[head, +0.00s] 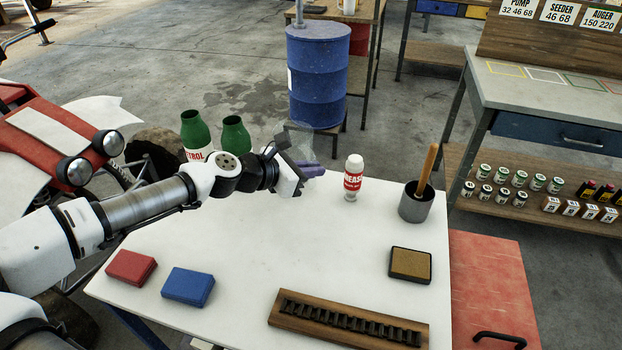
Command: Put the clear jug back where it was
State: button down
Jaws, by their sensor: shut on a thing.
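The clear jug (301,148) is a faint see-through shape at the far edge of the white table, in front of the blue drum. My gripper (308,171) reaches over the table from the left and is shut on the jug. A blue-purple part shows at the fingers; I cannot tell whether it belongs to the gripper or the jug. The jug's base and the exact grip are hard to make out, and I cannot tell whether it touches the table.
A grease bottle (353,178) stands just right of my gripper, and a grey pot (415,207) with a wooden handle beyond it. Green petrol bottles (196,136) stand behind my arm. Red (131,267) and blue (188,287) blocks, a brown pad (410,264) and a slotted rack (348,322) lie nearer. The table's middle (270,245) is clear.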

aim_at(308, 183)
jog(key=shift+f, duration=1.9)
jog(key=shift+f, duration=0.1)
jog(key=c, duration=1.5)
grip_release()
jog(key=shift+c, duration=0.2)
jog(key=shift+r, duration=0.2)
jog(key=b+v, duration=0.3)
jog(key=v, duration=0.9)
